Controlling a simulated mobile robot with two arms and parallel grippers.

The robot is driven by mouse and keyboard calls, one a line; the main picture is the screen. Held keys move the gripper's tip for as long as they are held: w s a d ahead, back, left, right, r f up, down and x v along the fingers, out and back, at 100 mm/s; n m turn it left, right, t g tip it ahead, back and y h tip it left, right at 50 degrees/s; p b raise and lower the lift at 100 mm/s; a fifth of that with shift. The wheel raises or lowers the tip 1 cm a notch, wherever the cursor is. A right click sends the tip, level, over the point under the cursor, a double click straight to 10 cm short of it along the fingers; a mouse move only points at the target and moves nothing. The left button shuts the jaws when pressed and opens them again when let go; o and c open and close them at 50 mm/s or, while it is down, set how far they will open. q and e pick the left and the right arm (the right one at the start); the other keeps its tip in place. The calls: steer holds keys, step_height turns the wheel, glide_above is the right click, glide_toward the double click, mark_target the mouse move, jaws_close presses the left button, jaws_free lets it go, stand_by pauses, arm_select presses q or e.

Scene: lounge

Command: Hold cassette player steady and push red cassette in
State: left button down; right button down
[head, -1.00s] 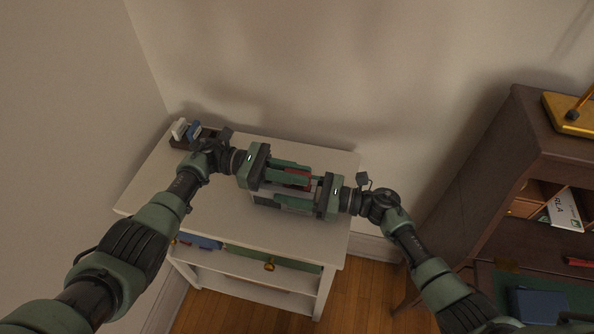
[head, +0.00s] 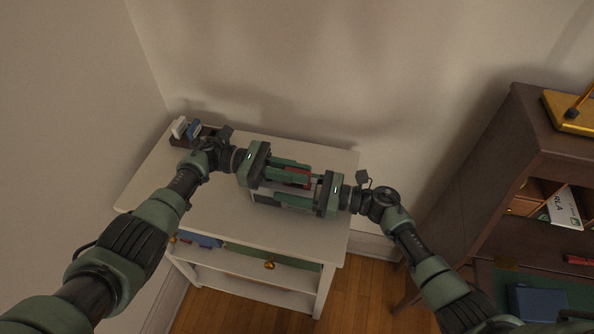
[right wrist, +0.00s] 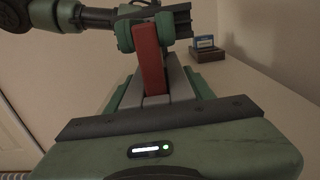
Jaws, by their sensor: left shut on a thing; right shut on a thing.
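The grey cassette player (head: 266,196) is over the white cabinet top, partly hidden by my grippers. In the right wrist view the player (right wrist: 168,84) lies between the fingers of my right gripper (right wrist: 160,88), which is shut on it. The red cassette (head: 300,182) shows between the two grippers. In the right wrist view the red cassette (right wrist: 150,60) stands up at the player's far end, flanked by the fingers of my left gripper (head: 296,174), shut on it. My right gripper (head: 288,198) comes in from the right. How deep the cassette sits is hidden.
A brown rack (head: 181,143) with white and blue cassettes stands at the cabinet's back left. The white cabinet top (head: 300,240) is clear in front. A dark wooden desk (head: 530,160) stands at right, with a brass object (head: 565,118) on top. Walls close in behind and left.

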arm_select(q)
steer(key=shift+s+a+f, duration=0.2)
steer(key=shift+f, duration=0.55)
steer(key=shift+s+a+f, duration=0.15)
steer(key=shift+s+f, duration=0.05)
steer(key=shift+f, duration=0.5)
stand_by(0.4)
steer(key=shift+r, duration=0.1)
steer(key=shift+w+d+r, duration=0.15)
steer(key=shift+d+r, duration=0.05)
steer(key=shift+r, duration=0.2)
stand_by(0.3)
steer(key=shift+r, duration=0.75)
steer(key=shift+r, duration=0.3)
steer(key=shift+w+r, duration=0.15)
steer(key=shift+r, duration=0.55)
